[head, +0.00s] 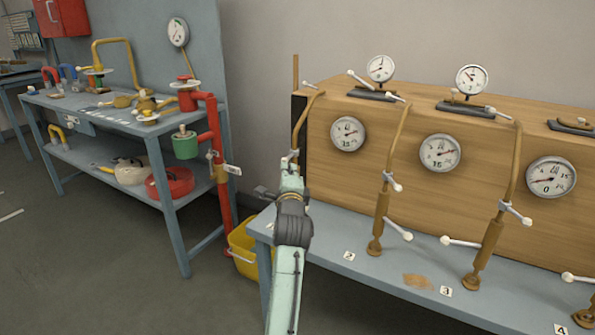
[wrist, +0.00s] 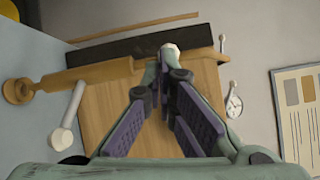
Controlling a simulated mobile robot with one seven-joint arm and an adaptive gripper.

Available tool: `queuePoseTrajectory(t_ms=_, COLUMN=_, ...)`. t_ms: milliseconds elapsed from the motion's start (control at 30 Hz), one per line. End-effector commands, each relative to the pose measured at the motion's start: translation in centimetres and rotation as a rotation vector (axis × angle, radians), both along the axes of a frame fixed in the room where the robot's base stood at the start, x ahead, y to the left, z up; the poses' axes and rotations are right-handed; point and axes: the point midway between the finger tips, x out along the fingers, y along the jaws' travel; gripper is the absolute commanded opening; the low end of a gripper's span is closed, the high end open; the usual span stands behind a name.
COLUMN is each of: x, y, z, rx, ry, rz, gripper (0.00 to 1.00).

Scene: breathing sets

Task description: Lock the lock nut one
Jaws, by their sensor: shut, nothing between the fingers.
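The first brown pipe (head: 303,118) curves down the left end of the wooden cabinet. My arm hides its lower part in the head view. My gripper (head: 290,163) is at this pipe, about where the second pipe carries its lock nut (head: 393,182). In the wrist view, my gripper's (wrist: 164,68) fingertips are together and hold nothing. A pale knob (wrist: 170,48) shows just beyond the tips; I cannot tell whether they touch it. The brown pipe (wrist: 75,76) lies to their left, with a white-ended lever (wrist: 65,130) beside it. Lock nut one itself is mostly hidden.
The wooden cabinet (head: 325,182) with gauges stands on a blue-grey bench (head: 340,275). More pipes with white-ended levers stand to the right. A yellow bucket (head: 243,250) is at the bench's left end. A workbench (head: 110,118) with red pipework stands farther left. Floor between is clear.

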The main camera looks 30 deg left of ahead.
Motion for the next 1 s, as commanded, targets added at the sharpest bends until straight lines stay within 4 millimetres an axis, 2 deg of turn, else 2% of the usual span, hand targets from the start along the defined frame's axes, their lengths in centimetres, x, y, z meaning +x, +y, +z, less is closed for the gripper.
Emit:
queuePoseTrajectory(t_ms=200, x=-0.5, y=2.2, z=-0.1, rx=0.001, ry=0.0, rz=0.003, gripper=0.0)
queuePoseTrajectory(t_ms=400, x=-0.5, y=3.6, z=-0.1, rx=0.0, ry=0.0, rz=0.002, gripper=0.0)
queuePoseTrajectory(t_ms=1000, x=-0.3, y=5.2, z=0.0, rx=0.001, ry=0.0, rz=0.002, gripper=0.0)
